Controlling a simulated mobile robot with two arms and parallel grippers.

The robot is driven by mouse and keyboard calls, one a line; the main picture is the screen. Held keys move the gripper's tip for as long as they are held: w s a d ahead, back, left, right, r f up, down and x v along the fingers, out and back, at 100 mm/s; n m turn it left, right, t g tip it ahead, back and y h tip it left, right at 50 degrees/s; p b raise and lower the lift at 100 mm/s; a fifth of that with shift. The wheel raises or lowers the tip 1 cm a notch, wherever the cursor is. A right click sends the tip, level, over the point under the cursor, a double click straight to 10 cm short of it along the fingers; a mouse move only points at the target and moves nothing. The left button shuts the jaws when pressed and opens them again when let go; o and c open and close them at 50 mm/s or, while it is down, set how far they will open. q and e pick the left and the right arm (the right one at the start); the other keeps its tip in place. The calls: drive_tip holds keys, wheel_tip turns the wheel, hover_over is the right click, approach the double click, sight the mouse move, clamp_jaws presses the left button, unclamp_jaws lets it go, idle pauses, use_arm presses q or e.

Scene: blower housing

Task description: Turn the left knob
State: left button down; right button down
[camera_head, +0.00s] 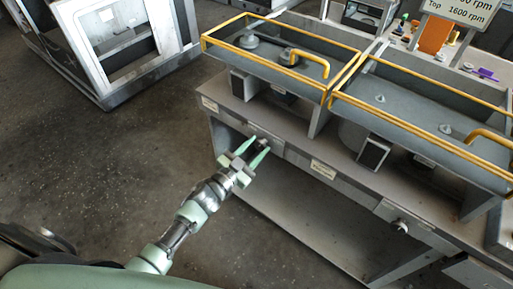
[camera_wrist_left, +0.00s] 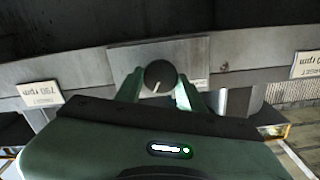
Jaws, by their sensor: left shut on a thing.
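The left knob (camera_wrist_left: 160,75) is round and dark with a pale pointer line, on a grey panel. It sits between the two green fingers of my left gripper (camera_wrist_left: 158,88), which is shut on it. In the head view my left gripper (camera_head: 257,149) reaches the front edge of the metal bench. There the knob (camera_head: 264,143) shows only as a small dark shape between the fingers. The pointer line points down and slightly left in the wrist view. My right gripper is not in view.
A second knob (camera_head: 401,226) is on the bench front at the right. Two grey trays with yellow rails (camera_head: 345,82) stand on the bench. White labels (camera_wrist_left: 40,94) flank the knob panel. A grey-framed machine (camera_head: 118,45) stands at the upper left. The floor left of the bench is clear.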

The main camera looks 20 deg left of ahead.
use_arm(q)
drive_tip(key=m+b, duration=0.1)
drive_tip(key=m, duration=0.4)
drive_tip(key=shift+d+f, duration=0.1)
drive_tip(key=shift+f, duration=0.05)
drive_tip(key=m+b, duration=0.1)
drive_tip(key=m, duration=0.3)
drive_tip(key=shift+m+b, duration=0.3)
drive_tip(key=shift+b, duration=0.05)
drive_tip(key=shift+m, duration=0.3)
drive_tip(key=c, duration=0.9)
unclamp_jaws()
drive_tip(key=shift+s, duration=0.1)
drive_tip(key=b+v, duration=0.1)
drive_tip(key=v, duration=0.6)
drive_tip(key=shift+s, duration=0.35)
